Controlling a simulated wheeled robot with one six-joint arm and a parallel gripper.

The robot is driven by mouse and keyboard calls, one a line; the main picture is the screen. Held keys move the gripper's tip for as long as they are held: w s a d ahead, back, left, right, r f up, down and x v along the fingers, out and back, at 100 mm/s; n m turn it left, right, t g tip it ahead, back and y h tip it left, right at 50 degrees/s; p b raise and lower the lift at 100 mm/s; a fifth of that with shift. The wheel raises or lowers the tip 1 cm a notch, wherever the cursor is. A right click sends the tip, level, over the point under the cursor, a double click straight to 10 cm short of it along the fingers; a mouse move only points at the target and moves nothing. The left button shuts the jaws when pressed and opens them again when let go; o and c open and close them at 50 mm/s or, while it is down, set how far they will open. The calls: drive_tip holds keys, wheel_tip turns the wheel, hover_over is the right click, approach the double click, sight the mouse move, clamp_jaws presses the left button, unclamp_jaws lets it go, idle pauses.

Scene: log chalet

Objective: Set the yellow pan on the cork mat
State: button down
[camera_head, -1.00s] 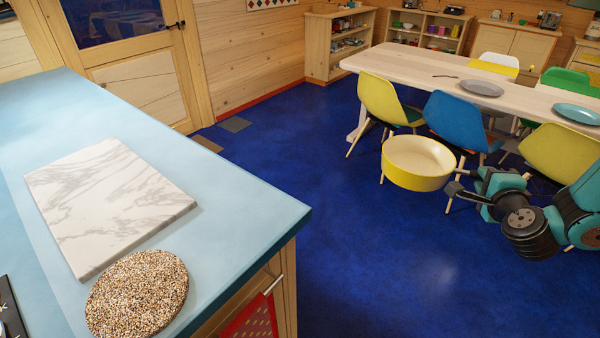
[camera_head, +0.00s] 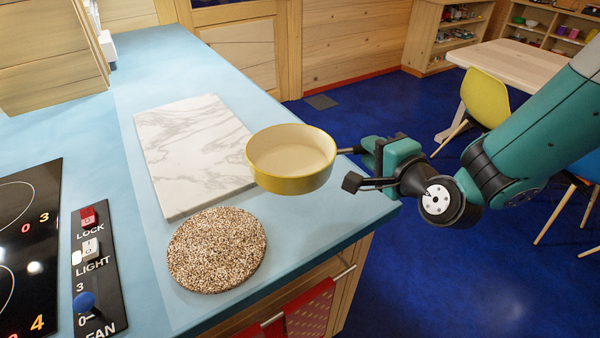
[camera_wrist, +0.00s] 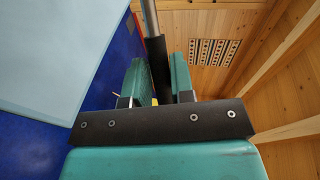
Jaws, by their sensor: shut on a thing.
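The yellow pan (camera_head: 291,160) is upright and empty, with a cream inside, in the middle of the head view. My gripper (camera_head: 362,152) is shut on its dark handle, to the right of the pan. The pan appears to be held above the blue counter, near its right edge. The round speckled cork mat (camera_head: 216,250) lies flat and bare on the counter, below and left of the pan in the picture. In the wrist view the handle (camera_wrist: 157,62) runs between the two teal fingers of my gripper (camera_wrist: 158,80). The pan's bowl is not visible there.
A white marble board (camera_head: 185,150) lies on the counter (camera_head: 140,60) behind the mat, partly hidden by the pan. A cooktop (camera_head: 25,235) and a switch panel (camera_head: 95,265) are at the left. A red towel (camera_head: 310,308) hangs at the counter's front.

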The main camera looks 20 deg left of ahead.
sight(294, 176)
drive_tip(key=s+a+n+g+y, duration=0.1)
drive_tip(key=s+a, duration=0.2)
drive_tip(key=a, duration=0.1)
drive_tip(key=s+a+r+n+g+y, duration=0.1)
drive_tip(key=s+a+n+g, duration=0.1)
drive_tip(key=s+a, duration=0.2)
drive_tip(key=s+a+n+g+y+b, duration=0.1)
drive_tip(key=s+a, duration=0.2)
drive_tip(key=a, duration=0.1)
drive_tip(key=shift+s+a+r+y, duration=0.15)
drive_tip(key=shift+s+r+y, duration=0.2)
drive_tip(key=shift+s+y, duration=0.05)
drive_tip(key=shift+d+b, duration=0.2)
drive_tip(key=shift+b, duration=0.1)
drive_tip(key=shift+f, duration=0.3)
wheel_tip(294, 176, down, 8)
drive_tip(key=b, duration=0.7)
drive_tip(key=shift+r, duration=0.2)
drive_tip(key=shift+f+b, duration=0.35)
drive_tip(key=shift+b, duration=0.25)
drive_tip(key=c, duration=1)
unclamp_jaws()
drive_tip(key=shift+o, duration=0.5)
drive_tip(key=shift+s+d+f, duration=0.1)
